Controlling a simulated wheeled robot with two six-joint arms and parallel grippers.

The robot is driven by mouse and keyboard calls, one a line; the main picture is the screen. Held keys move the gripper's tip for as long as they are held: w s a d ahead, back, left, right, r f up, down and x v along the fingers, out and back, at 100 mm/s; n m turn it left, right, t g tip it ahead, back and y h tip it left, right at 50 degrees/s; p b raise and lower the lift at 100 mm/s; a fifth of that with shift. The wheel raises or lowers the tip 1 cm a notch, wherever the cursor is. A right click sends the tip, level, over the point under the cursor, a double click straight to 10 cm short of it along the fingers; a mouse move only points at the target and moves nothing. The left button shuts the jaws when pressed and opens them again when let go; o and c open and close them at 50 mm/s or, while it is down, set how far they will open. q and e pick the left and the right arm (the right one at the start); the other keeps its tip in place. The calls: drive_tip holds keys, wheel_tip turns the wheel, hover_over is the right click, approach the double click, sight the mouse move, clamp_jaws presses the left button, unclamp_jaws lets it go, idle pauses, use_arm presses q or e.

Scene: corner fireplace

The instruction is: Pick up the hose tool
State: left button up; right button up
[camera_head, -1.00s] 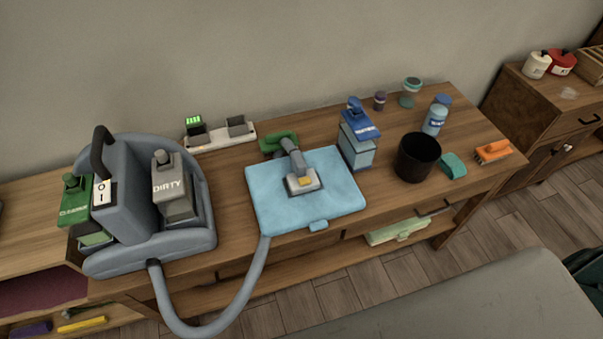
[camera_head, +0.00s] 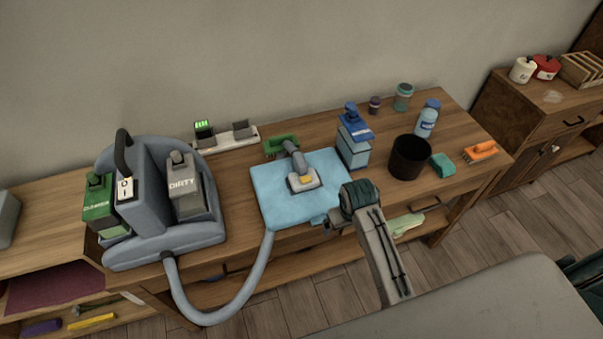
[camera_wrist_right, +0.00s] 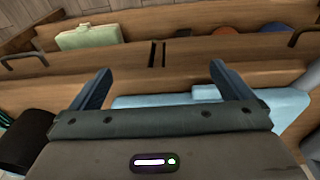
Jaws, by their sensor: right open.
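The hose tool (camera_head: 300,176) is a grey nozzle with a yellow patch and a curved grey neck. It rests on a light blue pad (camera_head: 268,199) on the wooden bench. My right gripper (camera_wrist_right: 160,70) is open, with its two blue fingers apart and nothing between them. In the head view my right wrist is at the pad's front right corner, to the right of and nearer than the tool, and mostly hides its fingers. The wrist view shows part of the pad (camera_wrist_right: 275,103) and the bench front, but not the tool. My left gripper is not in view.
A grey cleaning machine (camera_head: 145,210) with a looping hose (camera_head: 222,318) stands left. A green brush (camera_head: 280,146) lies behind the pad. Drawer handles (camera_wrist_right: 24,62) jut from the bench front.

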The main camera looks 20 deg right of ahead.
drive_tip(key=shift+g, duration=0.3)
drive_tip(key=w+a+r, duration=0.1)
drive_tip(key=w, duration=0.2)
drive_tip(key=w+r, duration=0.2)
drive_tip(key=w, duration=0.1)
drive_tip(key=w+a+r, duration=0.1)
drive_tip(key=w+r, duration=0.1)
drive_tip(key=w, duration=0.2)
drive_tip(key=shift+a, duration=0.35)
wheel_tip(320, 180, up, 7)
drive_tip(key=g, duration=0.1)
hover_over(303, 163)
drive_tip(key=shift+s+r+y, duration=0.1)
drive_tip(key=shift+s+y, duration=0.05)
drive_tip(key=shift+y, duration=0.15)
wheel_tip(303, 163, down, 5)
drive_tip(key=shift+f+p, duration=0.1)
drive_tip(key=shift+p, duration=0.65)
drive_tip(key=shift+f+p, duration=0.4)
drive_tip(key=shift+f, duration=0.1)
drive_tip(key=f, duration=0.2)
drive_tip(key=f+p, duration=0.1)
drive_tip(key=shift+w+a+f, duration=0.1)
drive_tip(key=shift+w+f, duration=0.05)
drive_tip(key=shift+w, duration=0.1)
drive_tip(key=shift+f, duration=0.5)
drive_tip(key=c, duration=1.3)
drive_tip(key=shift+o, duration=0.2)
drive_tip(key=shift+r, duration=0.1)
